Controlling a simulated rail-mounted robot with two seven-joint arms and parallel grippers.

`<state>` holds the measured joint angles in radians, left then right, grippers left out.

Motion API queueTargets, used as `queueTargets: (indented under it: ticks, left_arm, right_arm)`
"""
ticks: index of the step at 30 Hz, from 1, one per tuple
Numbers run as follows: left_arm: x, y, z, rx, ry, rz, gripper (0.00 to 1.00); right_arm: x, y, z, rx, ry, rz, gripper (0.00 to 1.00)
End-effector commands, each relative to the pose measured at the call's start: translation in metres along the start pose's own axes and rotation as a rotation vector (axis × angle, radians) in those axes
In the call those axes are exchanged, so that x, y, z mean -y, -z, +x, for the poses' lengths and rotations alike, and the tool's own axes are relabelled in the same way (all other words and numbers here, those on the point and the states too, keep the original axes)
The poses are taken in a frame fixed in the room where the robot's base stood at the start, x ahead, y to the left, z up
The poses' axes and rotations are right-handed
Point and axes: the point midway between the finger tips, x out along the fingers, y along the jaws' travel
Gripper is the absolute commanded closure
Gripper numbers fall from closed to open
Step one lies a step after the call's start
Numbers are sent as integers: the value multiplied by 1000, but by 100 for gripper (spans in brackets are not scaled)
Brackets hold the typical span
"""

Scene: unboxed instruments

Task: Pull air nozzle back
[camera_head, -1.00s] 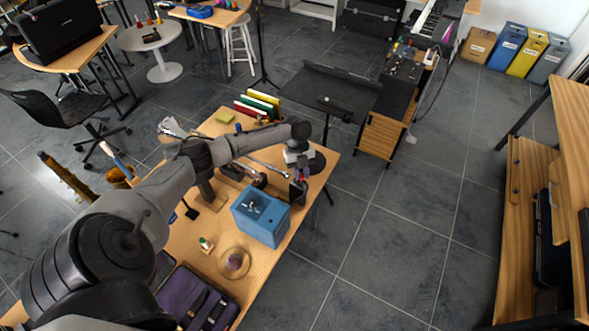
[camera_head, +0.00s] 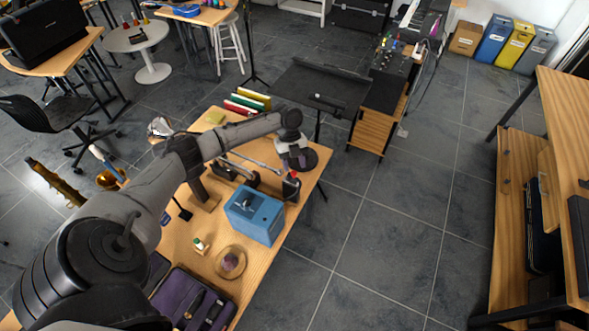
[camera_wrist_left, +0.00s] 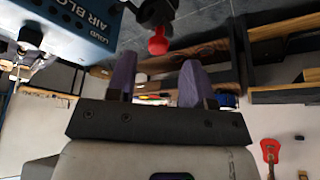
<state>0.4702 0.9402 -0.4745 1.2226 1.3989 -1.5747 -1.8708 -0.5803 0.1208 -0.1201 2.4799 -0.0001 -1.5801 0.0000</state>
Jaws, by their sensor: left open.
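The air nozzle (camera_wrist_left: 157,42) shows as a red, rounded tip on a dark body in the left wrist view, beside the blue air blower box (camera_wrist_left: 62,28). In the head view a small red spot, apparently the nozzle (camera_head: 294,175), sits just right of the blue box (camera_head: 258,216) near the table's right edge. My left gripper (camera_wrist_left: 157,68) is open, with its two purple fingers apart and nothing between them. The red tip lies just beyond the fingertips, in line with the gap. In the head view my wrist hides most of the fingers. My right gripper is not in view.
Open floor lies to the right.

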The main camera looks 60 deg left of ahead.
Motion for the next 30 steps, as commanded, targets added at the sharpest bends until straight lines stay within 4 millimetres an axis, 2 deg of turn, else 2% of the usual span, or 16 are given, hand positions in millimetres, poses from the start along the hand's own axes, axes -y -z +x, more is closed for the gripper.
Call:
queueTargets:
  ticks: [6, 15, 21, 30]
  left_arm:
    - [1, -1, -46, 4, 4, 1, 53]
    - [1, 0, -93, 2, 3, 0, 53]
    - [0, 0, -108, 1, 2, 0, 53]
    - [0, 0, -111, 1, 1, 0, 53]
  right_arm:
    - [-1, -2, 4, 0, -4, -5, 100]
    - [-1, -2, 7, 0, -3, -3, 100]
    - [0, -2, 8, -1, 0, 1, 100]
    - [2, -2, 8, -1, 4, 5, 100]
